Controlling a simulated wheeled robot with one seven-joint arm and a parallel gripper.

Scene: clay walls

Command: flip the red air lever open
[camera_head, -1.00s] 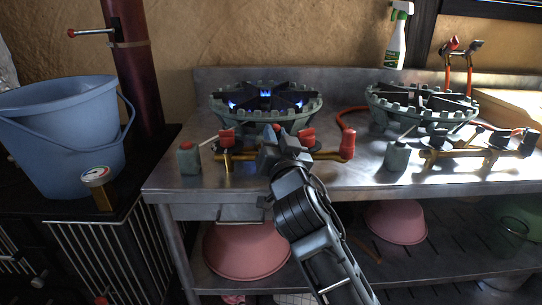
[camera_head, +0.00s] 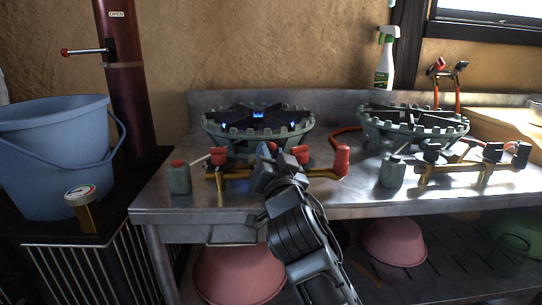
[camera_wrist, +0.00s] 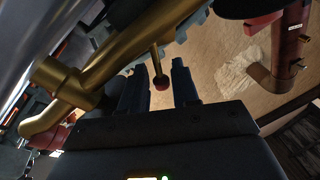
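A brass pipe (camera_head: 236,173) with red handles runs along the front of the lit left burner (camera_head: 258,128). One red handle (camera_head: 219,155) is at its left, another (camera_head: 300,153) near the middle, and a taller red piece (camera_head: 342,160) at its right end. My gripper (camera_head: 266,158) is in front of the pipe's middle and hides part of it. In the wrist view, my gripper's two fingers (camera_wrist: 159,72) stand apart. A thin brass lever with a red ball tip (camera_wrist: 160,83) shows in the gap between them; contact cannot be told. I cannot tell which red part is the air lever.
A dark red pipe (camera_head: 130,90) marked OPEN, with a red-knobbed lever (camera_head: 82,52), stands behind a blue bucket (camera_head: 55,160). A green canister (camera_head: 179,178) sits left of the brass pipe. A second burner (camera_head: 412,128) and its pipework stand at right.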

